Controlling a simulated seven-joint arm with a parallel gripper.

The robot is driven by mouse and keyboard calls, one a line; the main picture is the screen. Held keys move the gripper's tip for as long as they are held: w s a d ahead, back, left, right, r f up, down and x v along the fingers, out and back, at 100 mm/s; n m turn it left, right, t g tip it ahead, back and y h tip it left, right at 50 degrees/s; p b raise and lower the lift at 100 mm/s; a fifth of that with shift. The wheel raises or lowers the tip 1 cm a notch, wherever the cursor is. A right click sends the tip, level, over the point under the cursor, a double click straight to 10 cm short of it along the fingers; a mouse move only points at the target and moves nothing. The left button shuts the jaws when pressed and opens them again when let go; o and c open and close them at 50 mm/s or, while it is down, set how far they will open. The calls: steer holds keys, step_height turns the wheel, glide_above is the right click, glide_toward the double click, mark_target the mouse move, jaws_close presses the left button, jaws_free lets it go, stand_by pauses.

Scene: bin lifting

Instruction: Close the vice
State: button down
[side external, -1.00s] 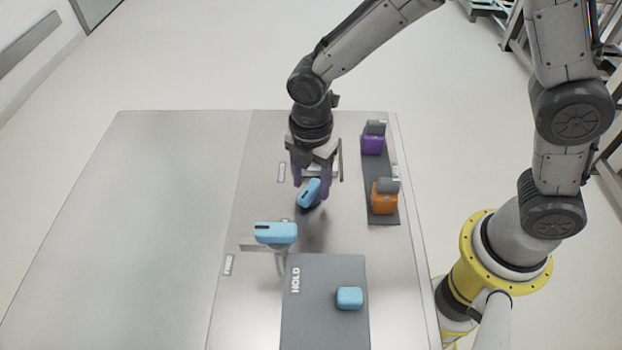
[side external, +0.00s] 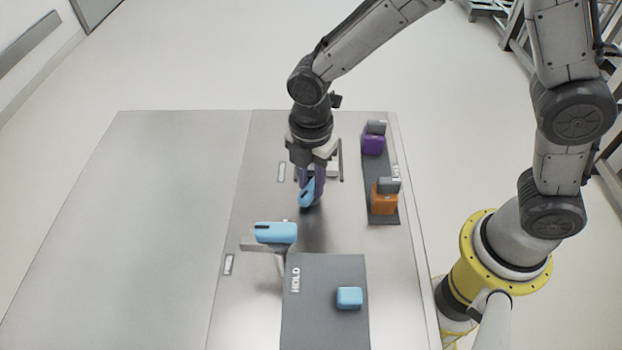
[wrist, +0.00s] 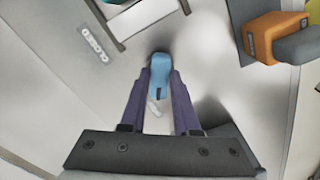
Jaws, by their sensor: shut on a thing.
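My gripper (side external: 307,198) points down over the metal table, its purple fingers shut on a light blue piece with a dark slot (side external: 306,192). This piece also shows between the fingertips in the wrist view (wrist: 160,72), with a small pale part below it. A pale metal fixture with dark side bars (wrist: 140,18), possibly part of the vice, lies just beyond my fingers beside a "CLOSED" label (wrist: 95,43). In the side view my gripper partly hides this fixture. A second blue slotted piece (side external: 275,233) sits on a grey metal support nearer the camera.
A dark strip (side external: 382,218) on the right bears a purple block (side external: 373,144) and an orange block (side external: 384,203), both with grey tops. A grey "HOLD" mat (side external: 320,325) bears a blue cube (side external: 349,297). The table's left half (side external: 130,220) is clear.

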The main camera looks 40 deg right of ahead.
mark_target(311, 187)
steer(key=m, duration=0.5)
steer(key=shift+m, duration=0.3)
steer(key=m, duration=1.1)
steer(key=shift+r+m, duration=0.1)
steer(key=shift+m, duration=0.3)
steer(key=m, duration=0.5)
steer(key=shift+a+m, duration=0.1)
steer(key=shift+m, duration=0.3)
steer(key=c, duration=0.6)
jaws_free()
steer(key=shift+c, duration=0.2)
step_height(311, 187, up, 14)
